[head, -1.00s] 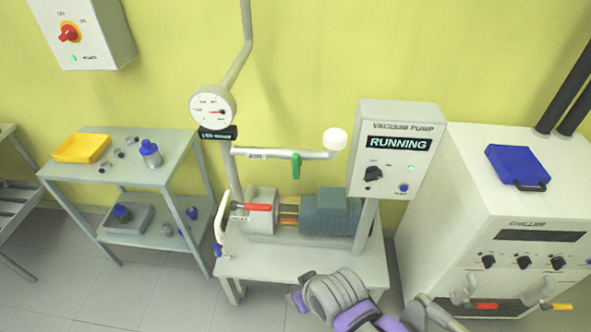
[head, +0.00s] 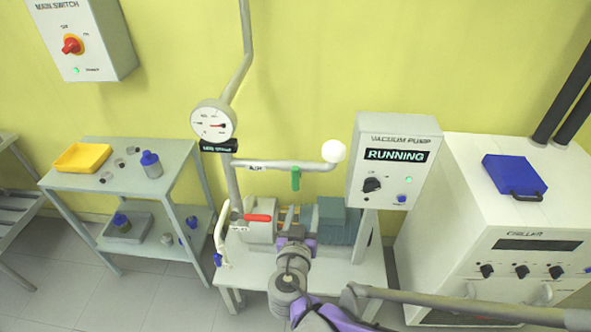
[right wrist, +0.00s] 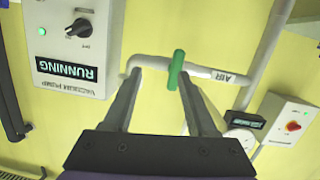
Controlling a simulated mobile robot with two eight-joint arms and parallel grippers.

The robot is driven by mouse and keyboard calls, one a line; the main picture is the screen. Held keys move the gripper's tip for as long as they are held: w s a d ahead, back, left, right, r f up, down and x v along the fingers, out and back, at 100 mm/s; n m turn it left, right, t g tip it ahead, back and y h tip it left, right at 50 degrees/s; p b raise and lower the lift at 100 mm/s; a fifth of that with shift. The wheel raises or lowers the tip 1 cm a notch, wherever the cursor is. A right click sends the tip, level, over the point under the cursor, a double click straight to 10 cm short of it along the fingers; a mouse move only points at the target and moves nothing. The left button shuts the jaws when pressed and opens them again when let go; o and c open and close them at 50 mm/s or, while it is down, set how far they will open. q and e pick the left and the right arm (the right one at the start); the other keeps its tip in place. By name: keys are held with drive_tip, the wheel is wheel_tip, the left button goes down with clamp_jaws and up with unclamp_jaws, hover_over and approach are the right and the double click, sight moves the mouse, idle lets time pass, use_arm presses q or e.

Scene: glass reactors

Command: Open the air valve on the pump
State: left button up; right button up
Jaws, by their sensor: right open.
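The air valve has a green handle (head: 295,178) that hangs down from a grey pipe (head: 262,165) above the pump. In the right wrist view the green handle (right wrist: 176,70) crosses the pipe marked AIR (right wrist: 210,73). My right gripper (head: 296,232) is in front of the pump (head: 330,216), below the handle in the head view. In the right wrist view its open fingers (right wrist: 160,74) point toward the pipe, with the handle showing between them, nearer the right finger. I see no contact with the handle. My left gripper is not in view.
The pump's control box (head: 392,165) reads RUNNING and stands right of the valve. A gauge (head: 213,122) is to the left. A red-handled lever (head: 257,217) is on the pump's left side. A white chiller (head: 470,220) stands to the right, a side table (head: 125,187) to the left.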

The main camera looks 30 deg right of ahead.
sight(295, 175)
drive_tip(key=w+d+r+t, duration=0.1)
drive_tip(key=w, duration=0.2)
drive_tip(key=w+d+r, duration=0.1)
drive_tip(key=w, duration=0.3)
drive_tip(key=w+d+r+t, duration=0.1)
drive_tip(key=w+d, duration=0.1)
drive_tip(key=w, duration=0.2)
drive_tip(key=shift+t, duration=0.3)
clamp_jaws()
